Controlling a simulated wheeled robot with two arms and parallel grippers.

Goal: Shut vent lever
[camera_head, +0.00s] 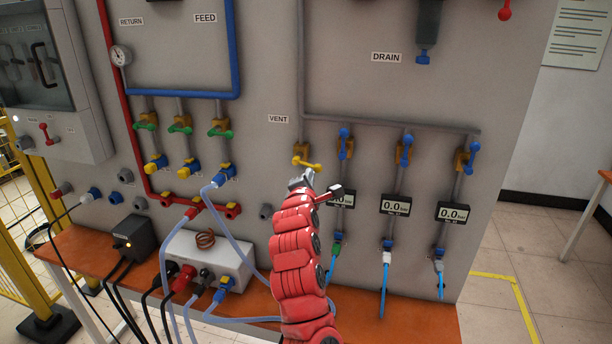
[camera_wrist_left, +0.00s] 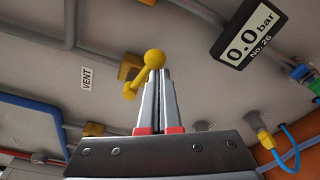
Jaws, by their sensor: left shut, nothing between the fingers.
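The yellow vent lever (camera_head: 309,165) is on the grey panel, below and right of the VENT label (camera_head: 278,119). It lies roughly sideways, its ball end to the right, on a yellow valve body (camera_head: 300,149). My left gripper (camera_head: 305,176) is just below the lever, fingers shut and empty. In the left wrist view the shut fingertips (camera_wrist_left: 158,74) are at the lever's ball end (camera_wrist_left: 154,58), which overlaps them; I cannot tell for sure whether they touch. The VENT label also shows there (camera_wrist_left: 87,78). My right gripper is not in view.
Blue-handled valves (camera_head: 344,140) and pressure displays (camera_head: 395,206) stand right of the vent. Green-handled valves (camera_head: 180,125) are at left. A white socket box (camera_head: 210,258) with cables and hoses sits on the orange bench (camera_head: 400,324) below.

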